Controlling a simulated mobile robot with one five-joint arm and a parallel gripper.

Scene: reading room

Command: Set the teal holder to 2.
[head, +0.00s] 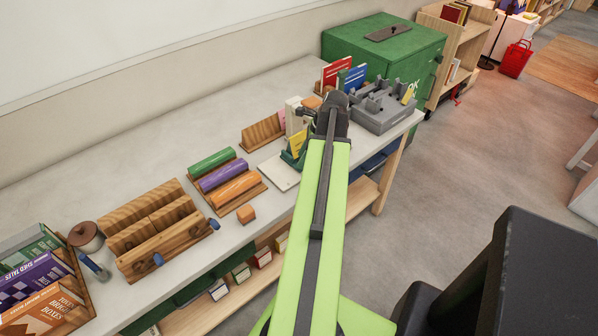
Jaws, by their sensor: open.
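A teal holder (288,158) stands near the front edge of the grey table, just left of my arm. A yellow piece (298,146) rises from it. My arm covers its right side, and I cannot read any number on it. My gripper (312,110) is at the far end of my lime-green arm, above the table and beyond the teal holder. It is open, small and dark, seen from behind, and I see nothing held in it. I cannot tell how high it is above the table.
A grey fixture (382,110) and a green cabinet (385,50) stand at the far end.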

